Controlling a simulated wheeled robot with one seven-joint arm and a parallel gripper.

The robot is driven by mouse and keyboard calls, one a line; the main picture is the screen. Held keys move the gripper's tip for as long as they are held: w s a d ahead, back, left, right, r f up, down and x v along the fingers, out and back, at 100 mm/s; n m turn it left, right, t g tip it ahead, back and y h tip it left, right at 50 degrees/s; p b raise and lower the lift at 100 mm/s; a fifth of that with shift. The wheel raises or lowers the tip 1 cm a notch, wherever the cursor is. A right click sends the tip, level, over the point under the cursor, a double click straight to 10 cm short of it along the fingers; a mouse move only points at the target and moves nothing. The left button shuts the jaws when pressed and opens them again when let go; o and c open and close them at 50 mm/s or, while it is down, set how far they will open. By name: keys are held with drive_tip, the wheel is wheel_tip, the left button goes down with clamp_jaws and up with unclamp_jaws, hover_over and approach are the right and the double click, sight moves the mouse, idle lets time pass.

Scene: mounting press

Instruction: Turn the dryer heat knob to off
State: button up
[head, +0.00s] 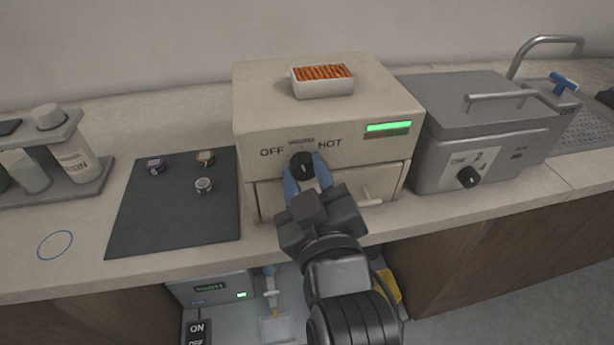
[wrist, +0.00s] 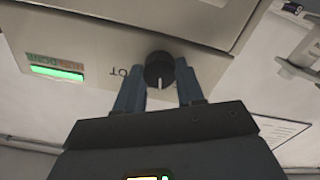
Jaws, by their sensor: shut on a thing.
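The dryer (head: 330,105) is a beige box on the counter, with OFF and HOT printed on its front. The black heat knob (head: 302,165) sits between and a little below these words. My gripper (head: 307,176) has its blue fingers on either side of the knob and is shut on it. In the wrist view the knob (wrist: 159,70) shows a white pointer line between the fingers (wrist: 160,88). In the head view my fingers partly cover the knob, and its pointer is hard to make out. A green bar (head: 389,127) is lit on the dryer's front.
A tray of orange pieces (head: 322,80) sits on the dryer. A drawer handle (head: 372,201) juts out below, right of my gripper. A grey machine with a knob (head: 470,135) stands to the right. A dark mat (head: 160,215) with small round pieces lies to the left.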

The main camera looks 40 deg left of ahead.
drive_tip(key=n+b, duration=0.1)
drive_tip(key=n, duration=0.3)
drive_tip(key=shift+f+n, duration=0.1)
drive_tip(key=shift+n, duration=0.2)
drive_tip(key=shift+n+b, duration=0.9)
drive_tip(key=shift+n, duration=1)
drive_tip(key=shift+s, duration=0.1)
drive_tip(key=o, duration=1)
drive_tip(key=shift+o, duration=0.2)
drive_tip(key=v, duration=0.7)
drive_tip(key=shift+s+d+b, duration=0.25)
drive_tip(key=shift+b, duration=0.2)
